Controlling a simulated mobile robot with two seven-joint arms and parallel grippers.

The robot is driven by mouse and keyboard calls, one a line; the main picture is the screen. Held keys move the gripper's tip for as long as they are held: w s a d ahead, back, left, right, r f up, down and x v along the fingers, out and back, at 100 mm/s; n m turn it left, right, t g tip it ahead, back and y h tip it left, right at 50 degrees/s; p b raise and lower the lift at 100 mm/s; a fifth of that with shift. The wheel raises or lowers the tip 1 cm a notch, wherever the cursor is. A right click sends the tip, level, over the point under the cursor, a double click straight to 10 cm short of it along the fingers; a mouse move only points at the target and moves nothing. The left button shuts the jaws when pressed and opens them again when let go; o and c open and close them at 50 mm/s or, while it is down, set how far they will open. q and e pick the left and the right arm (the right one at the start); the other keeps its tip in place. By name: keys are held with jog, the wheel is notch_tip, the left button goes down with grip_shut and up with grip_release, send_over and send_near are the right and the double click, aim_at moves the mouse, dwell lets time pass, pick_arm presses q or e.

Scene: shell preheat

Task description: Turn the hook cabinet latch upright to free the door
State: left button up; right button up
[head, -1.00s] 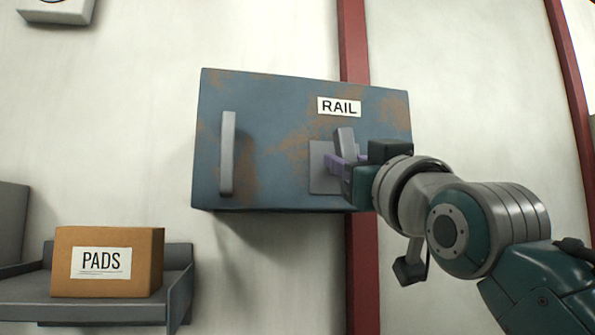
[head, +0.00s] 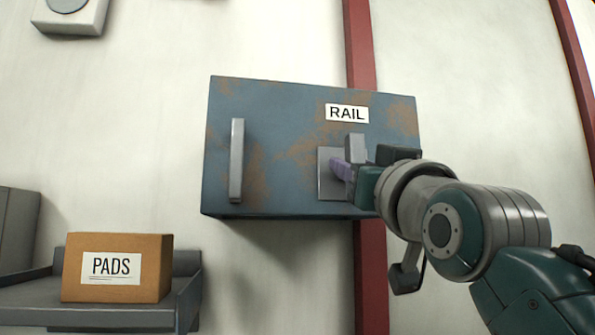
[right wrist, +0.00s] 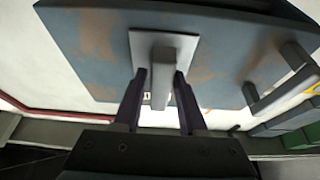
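The blue-grey, rust-patched cabinet (head: 285,120) hangs on the wall. Its hook latch (head: 355,148) is a grey bar on a pale plate (head: 328,180), below the RAIL label. The bar stands about upright in the head view, its lower part hidden by my gripper. My right gripper (head: 342,170) is at the latch from the right. My left gripper is not in view.
The cabinet has a vertical door handle (head: 236,160) at its left. A carton marked PADS (head: 150,265) sits on a grey shelf (head: 100,316) at the lower left. A red post (head: 371,270) runs behind the cabinet.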

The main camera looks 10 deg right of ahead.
jog(key=shift+o, duration=1.1)
jog(key=shift+s+f, duration=0.1)
jog(key=shift+s+f+b, duration=0.2)
jog(key=shift+s+b, duration=0.1)
jog(key=shift+b, duration=0.15)
jog(key=b+v, duration=0.5)
jog(key=v, duration=0.4)
jog(key=shift+r, duration=0.1)
